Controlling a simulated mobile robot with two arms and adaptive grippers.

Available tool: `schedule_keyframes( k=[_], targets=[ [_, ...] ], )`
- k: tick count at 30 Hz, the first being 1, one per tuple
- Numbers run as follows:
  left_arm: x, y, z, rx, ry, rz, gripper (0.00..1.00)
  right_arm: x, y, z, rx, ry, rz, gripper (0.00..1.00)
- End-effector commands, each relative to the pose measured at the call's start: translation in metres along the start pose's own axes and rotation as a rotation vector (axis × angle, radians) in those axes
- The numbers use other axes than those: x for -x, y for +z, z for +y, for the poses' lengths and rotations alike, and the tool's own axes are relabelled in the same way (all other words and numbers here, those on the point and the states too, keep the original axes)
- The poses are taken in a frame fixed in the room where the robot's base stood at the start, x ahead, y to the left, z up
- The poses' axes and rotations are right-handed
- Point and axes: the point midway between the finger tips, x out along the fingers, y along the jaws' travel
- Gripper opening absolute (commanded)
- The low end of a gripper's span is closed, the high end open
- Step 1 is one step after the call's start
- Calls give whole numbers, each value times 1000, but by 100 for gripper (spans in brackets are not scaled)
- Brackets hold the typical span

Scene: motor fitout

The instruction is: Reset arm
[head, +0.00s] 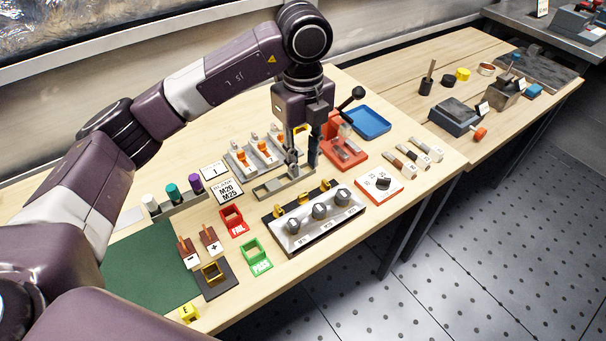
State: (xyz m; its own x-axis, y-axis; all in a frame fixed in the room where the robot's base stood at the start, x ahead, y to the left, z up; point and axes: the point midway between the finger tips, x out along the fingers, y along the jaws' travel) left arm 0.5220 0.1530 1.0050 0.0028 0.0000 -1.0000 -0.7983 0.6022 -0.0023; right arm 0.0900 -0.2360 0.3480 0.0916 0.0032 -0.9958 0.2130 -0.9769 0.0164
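My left arm reaches in from the left across the workbench. Its gripper (303,160) points down over the bench, above the far end of a grey metal tray (270,190). The two fingers stand apart, and I see nothing held between them. The fingers partly hide the end of the tray and the area behind it. My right gripper is not in view.
A red lever press (345,152) and a blue tray (369,121) stand close to the gripper's right. A block with several knobs (319,217) lies in front. Red (233,221) and green (257,257) bins stand nearer. A second bench is at right.

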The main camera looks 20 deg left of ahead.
Motion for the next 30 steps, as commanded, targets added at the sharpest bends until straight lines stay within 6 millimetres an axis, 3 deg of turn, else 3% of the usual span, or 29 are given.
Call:
schedule_keyframes(
  k=[6,21,30],
  targets=[
    [18,0,0,0,0,0,26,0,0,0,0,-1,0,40],
    [20,0,0,0,0,1,26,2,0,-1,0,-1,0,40],
    [69,0,0,0,0,0,26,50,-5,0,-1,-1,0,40]
  ],
)
